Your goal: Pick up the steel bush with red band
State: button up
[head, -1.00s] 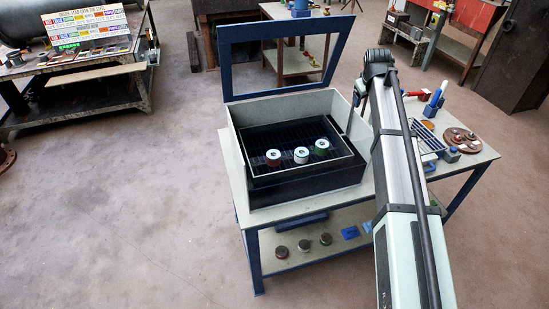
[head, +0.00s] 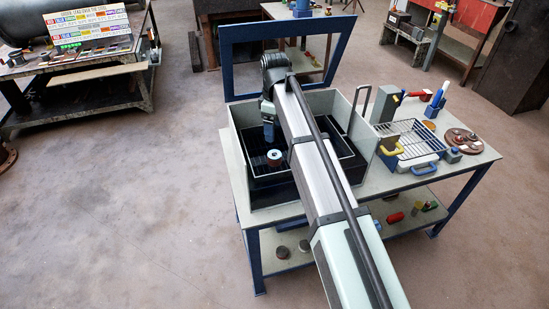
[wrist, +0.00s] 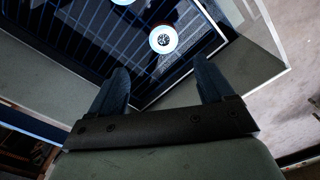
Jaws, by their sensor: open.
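The steel bush with red band (head: 274,157) stands upright on the dark slatted rack (head: 260,142) in the open box; in the head view its pale ring top and reddish side show. My gripper (head: 269,132) hangs over the box, just behind and above this bush in the picture. In the wrist view my gripper (wrist: 161,75) is open, with nothing between its fingers. The other bushes are hidden behind my arm in the head view.
The box's pale walls (head: 240,128) surround the rack, and the raised blue-framed lid (head: 224,62) stands behind.

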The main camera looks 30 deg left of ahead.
send_over(274, 154)
jog(key=f, duration=0.6)
jog(key=shift+w+f, duration=0.2)
jog(key=shift+w, duration=0.05)
jog(key=shift+s+f, duration=0.15)
jog(key=shift+f, duration=1.2)
jog(key=shift+s+f, duration=0.15)
jog(key=shift+f, duration=1.15)
jog(key=c, duration=1.4)
